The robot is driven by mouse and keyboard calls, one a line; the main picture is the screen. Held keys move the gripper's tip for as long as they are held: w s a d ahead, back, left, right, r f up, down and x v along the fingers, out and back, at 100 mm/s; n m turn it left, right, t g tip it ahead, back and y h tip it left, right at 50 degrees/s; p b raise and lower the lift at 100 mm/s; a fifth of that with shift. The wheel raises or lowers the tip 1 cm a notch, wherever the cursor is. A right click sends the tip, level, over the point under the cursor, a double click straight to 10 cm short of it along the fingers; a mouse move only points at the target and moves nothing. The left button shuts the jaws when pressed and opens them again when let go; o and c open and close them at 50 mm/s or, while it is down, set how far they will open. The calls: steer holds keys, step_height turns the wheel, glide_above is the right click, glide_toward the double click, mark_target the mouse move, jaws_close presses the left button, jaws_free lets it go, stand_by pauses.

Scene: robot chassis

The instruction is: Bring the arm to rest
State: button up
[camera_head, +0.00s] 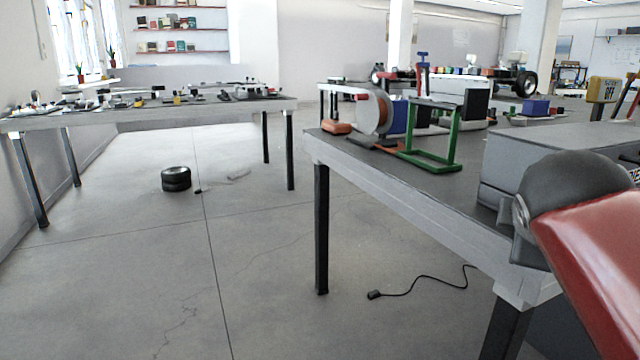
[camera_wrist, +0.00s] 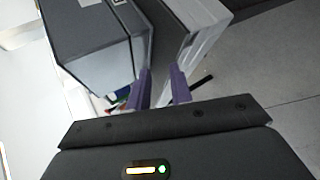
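My gripper (camera_wrist: 161,88) shows in the wrist view as two purple fingers with a gap between them. It is open, and no object shows between the fingertips. Beyond the fingers are a grey box (camera_wrist: 90,40) and the pale edge of a table (camera_wrist: 203,38). In the camera_head view my red arm link and its dark rounded joint fill the lower right, over the near corner of the right table (camera_head: 395,185). My gripper is not visible in that view.
The grey box (camera_head: 560,150) also shows on the right table in the camera_head view. Open floor lies left.

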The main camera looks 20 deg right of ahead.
steer(key=s+a+f+m+g+y+p, duration=0.1)
steer(key=a+f+m+y+p, duration=0.2)
steer(key=a+f, duration=0.4)
steer(key=s+a+f+m+g+y+p, duration=0.1)
steer(key=a+f+m+y+p, duration=0.2)
steer(key=a, duration=1.3)
step_height(320, 180, down, 5)
steer(key=m+y, duration=0.2)
steer(key=shift+s+a+m+g+p, duration=0.15)
steer(key=shift+m+g+p, duration=0.15)
steer(key=shift+m+p, duration=0.1)
